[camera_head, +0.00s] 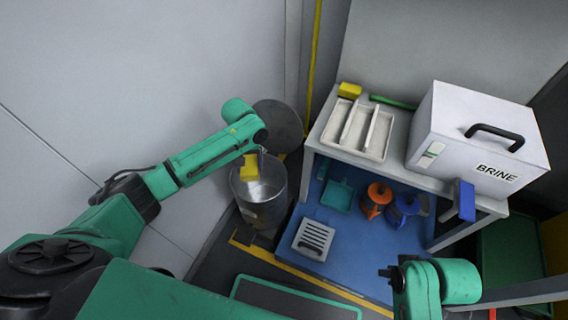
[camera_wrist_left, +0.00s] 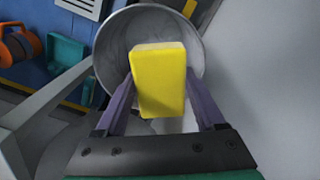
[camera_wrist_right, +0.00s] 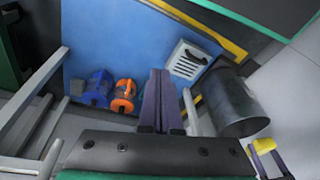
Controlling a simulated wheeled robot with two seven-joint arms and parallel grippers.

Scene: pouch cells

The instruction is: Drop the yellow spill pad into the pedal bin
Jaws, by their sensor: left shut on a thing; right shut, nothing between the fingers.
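The yellow spill pad (camera_head: 249,168) is held by my left gripper (camera_head: 257,160) over the mouth of the grey metal pedal bin (camera_head: 266,207). In the left wrist view the pad (camera_wrist_left: 158,80) sits between the two purple fingers (camera_wrist_left: 160,100), with the bin's round rim (camera_wrist_left: 104,60) behind it. The bin's lid (camera_head: 279,125) stands open at the back. The right wrist view also shows the bin (camera_wrist_right: 234,100) and the pad (camera_wrist_right: 264,145). My right gripper (camera_wrist_right: 159,98) is shut and empty, in front of the shelf unit, away from the bin.
A white table (camera_head: 402,176) right of the bin bears a divided tray (camera_head: 375,153), a yellow block (camera_head: 349,90) and a white BRINE box (camera_head: 470,140). Below, on a blue mat (camera_head: 340,250), are orange (camera_head: 376,198) and blue (camera_head: 402,208) items, a teal dustpan (camera_head: 338,196) and a white slotted item (camera_head: 313,240).

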